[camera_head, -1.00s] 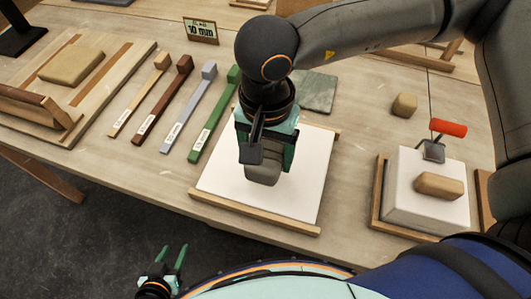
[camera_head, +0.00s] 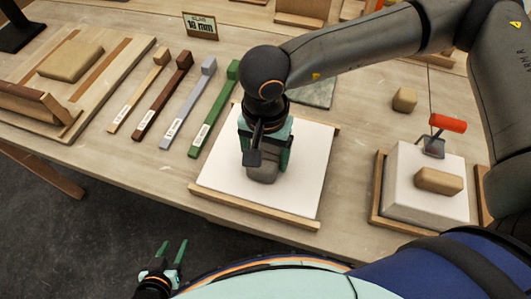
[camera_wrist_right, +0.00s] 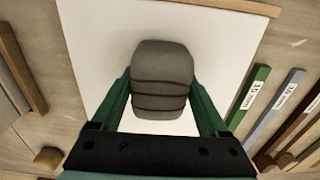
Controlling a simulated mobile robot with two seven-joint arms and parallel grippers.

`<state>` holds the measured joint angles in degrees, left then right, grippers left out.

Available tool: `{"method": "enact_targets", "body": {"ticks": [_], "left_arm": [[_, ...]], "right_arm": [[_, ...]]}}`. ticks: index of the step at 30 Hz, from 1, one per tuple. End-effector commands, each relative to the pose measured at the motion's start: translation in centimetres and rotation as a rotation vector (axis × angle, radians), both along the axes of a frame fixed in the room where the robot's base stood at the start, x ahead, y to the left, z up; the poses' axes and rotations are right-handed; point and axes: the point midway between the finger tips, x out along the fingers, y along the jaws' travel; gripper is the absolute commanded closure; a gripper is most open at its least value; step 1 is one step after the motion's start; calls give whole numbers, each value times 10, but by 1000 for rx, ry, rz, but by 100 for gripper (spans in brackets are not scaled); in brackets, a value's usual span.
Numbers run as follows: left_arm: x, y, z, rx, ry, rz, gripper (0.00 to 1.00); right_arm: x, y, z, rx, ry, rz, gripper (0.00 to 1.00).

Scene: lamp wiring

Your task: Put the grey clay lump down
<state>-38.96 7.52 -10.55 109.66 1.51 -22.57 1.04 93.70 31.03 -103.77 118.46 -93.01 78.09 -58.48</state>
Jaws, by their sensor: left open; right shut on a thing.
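The grey clay lump (camera_head: 262,172) is a rounded block with dark lines across it. My right gripper (camera_head: 264,162) is shut on it, over the white board (camera_head: 225,178) with wooden edge strips. In the right wrist view the lump (camera_wrist_right: 162,78) sits between the two green fingers of the gripper (camera_wrist_right: 162,100), with the white board behind it. I cannot tell whether its underside touches the board. My left gripper (camera_head: 172,254) is open and empty, low in the head view, off the table's front edge.
Several labelled sticks, such as the green one (camera_head: 214,110), lie left of the board. A wooden board with a tan slab (camera_head: 71,62) is at far left. A white block with a tan lump (camera_head: 438,181) and red-handled tool (camera_head: 447,124) stands right.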

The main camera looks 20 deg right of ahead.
Motion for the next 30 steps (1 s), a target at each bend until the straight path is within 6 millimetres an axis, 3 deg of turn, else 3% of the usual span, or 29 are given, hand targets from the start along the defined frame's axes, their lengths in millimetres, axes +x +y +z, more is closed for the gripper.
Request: {"method": "enact_targets", "body": {"ticks": [1, 7, 19, 30], "left_arm": [[0, 0, -2, 0, 0, 0, 50], [0, 0, -1, 0, -1, 0, 50], [1, 0, 5, 0, -2, 0, 50], [1, 0, 2, -1, -3, 0, 50]], "right_arm": [[0, 0, -2, 1, 1, 0, 22], [0, 0, -1, 1, 1, 0, 0], [1, 0, 9, 2, -3, -1, 0], [1, 1, 87, 3, -3, 0, 0]]}}
